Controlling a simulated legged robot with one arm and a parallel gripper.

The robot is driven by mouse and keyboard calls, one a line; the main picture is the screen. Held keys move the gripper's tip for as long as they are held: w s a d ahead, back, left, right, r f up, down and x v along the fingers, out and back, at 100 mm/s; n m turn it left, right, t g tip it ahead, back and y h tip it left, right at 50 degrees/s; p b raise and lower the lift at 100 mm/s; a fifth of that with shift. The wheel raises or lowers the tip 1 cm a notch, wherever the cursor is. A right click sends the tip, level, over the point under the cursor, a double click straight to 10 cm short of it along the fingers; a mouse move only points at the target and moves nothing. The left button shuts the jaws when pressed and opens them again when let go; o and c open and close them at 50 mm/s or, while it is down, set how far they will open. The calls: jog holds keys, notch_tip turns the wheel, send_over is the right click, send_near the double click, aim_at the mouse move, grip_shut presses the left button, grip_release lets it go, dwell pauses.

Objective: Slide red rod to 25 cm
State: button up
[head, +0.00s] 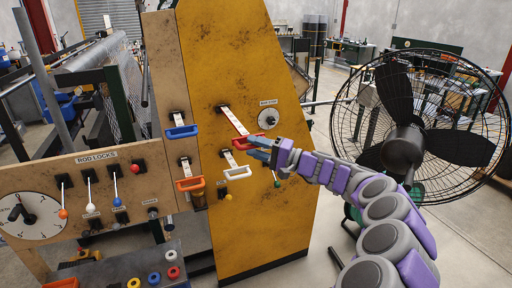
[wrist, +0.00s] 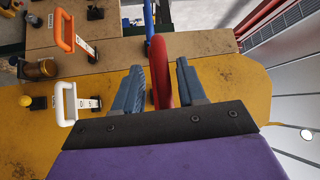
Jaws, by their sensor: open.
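The red rod's handle (head: 243,143) is at the end of a pale marked bar (head: 233,119) that sticks out of the yellow panel (head: 215,60). The marks on the bar are too small to read. My gripper (head: 259,150) is at the red handle, coming from the right. In the wrist view, the red handle (wrist: 162,72) is between the two fingers of my gripper (wrist: 160,88).
A blue handle (head: 181,132) and an orange handle (head: 190,184) are to the left. A white handle (head: 237,173) is just below the red one. A round dial (head: 269,118) is on the panel to the right. A large black fan (head: 405,140) stands behind my arm.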

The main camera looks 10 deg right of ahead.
jog(key=shift+s+d, duration=0.1)
jog(key=shift+d, duration=0.15)
jog(key=p+v, duration=0.1)
jog(key=v, duration=1.6)
jog(key=shift+f, duration=0.2)
